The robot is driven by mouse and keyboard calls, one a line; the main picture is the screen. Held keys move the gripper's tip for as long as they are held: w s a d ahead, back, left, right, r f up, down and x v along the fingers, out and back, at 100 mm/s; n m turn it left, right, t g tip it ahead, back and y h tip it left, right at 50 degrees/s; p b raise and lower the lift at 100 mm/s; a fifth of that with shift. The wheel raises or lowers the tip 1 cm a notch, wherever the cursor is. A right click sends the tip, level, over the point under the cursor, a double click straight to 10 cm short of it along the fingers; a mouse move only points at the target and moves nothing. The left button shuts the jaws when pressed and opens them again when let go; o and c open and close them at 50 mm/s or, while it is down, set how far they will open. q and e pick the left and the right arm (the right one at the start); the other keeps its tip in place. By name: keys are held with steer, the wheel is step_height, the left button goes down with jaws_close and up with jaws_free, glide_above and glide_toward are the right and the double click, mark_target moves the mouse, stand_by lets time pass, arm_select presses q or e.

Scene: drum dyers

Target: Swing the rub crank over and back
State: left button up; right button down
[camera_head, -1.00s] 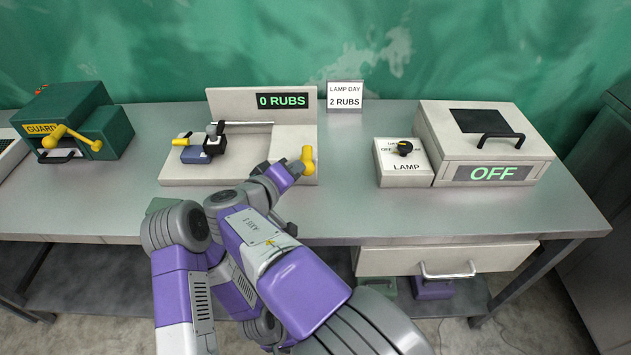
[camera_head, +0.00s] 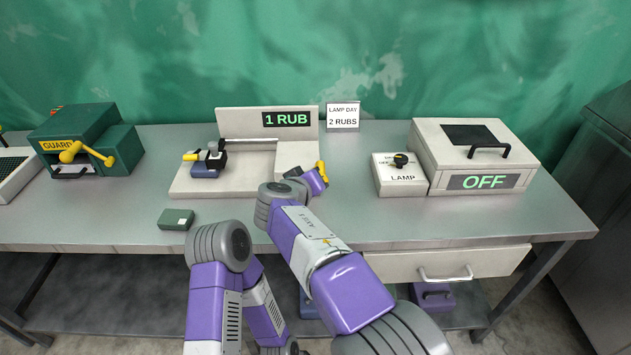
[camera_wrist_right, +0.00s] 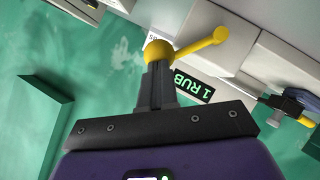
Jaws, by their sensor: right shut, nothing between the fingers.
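The rub machine (camera_head: 185,190) is a pale base with a back panel; its display (camera_head: 286,119) reads 1 RUB. The yellow rub crank (camera_head: 321,170) is at its right end, partly hidden by my right wrist. The crank also shows in the right wrist view (camera_wrist_right: 195,45). My right gripper (camera_wrist_right: 157,70) is shut and empty, its fingertips at the crank's round yellow end; I cannot tell if they touch. The dark carriage (camera_head: 213,152) is at the left end of the rod, over a blue block (camera_head: 205,170). My left gripper is out of view.
A green guard machine (camera_head: 88,130) stands at left, a small green box (camera_head: 176,219) near the front edge. A lamp switch box (camera_head: 400,182) and a white lidded box (camera_head: 475,160) reading OFF stand at right. A card (camera_head: 343,117) reads LAMP DAY 2 RUBS.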

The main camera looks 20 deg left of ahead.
steer(key=a+r+p+v, duration=0.1)
steer(key=a+p+v, duration=0.1)
steer(key=v, duration=1)
steer(key=shift+a+r+p, duration=0.25)
steer(key=shift+r+p, duration=0.15)
steer(key=shift+p, duration=0.05)
steer(key=shift+w, duration=0.1)
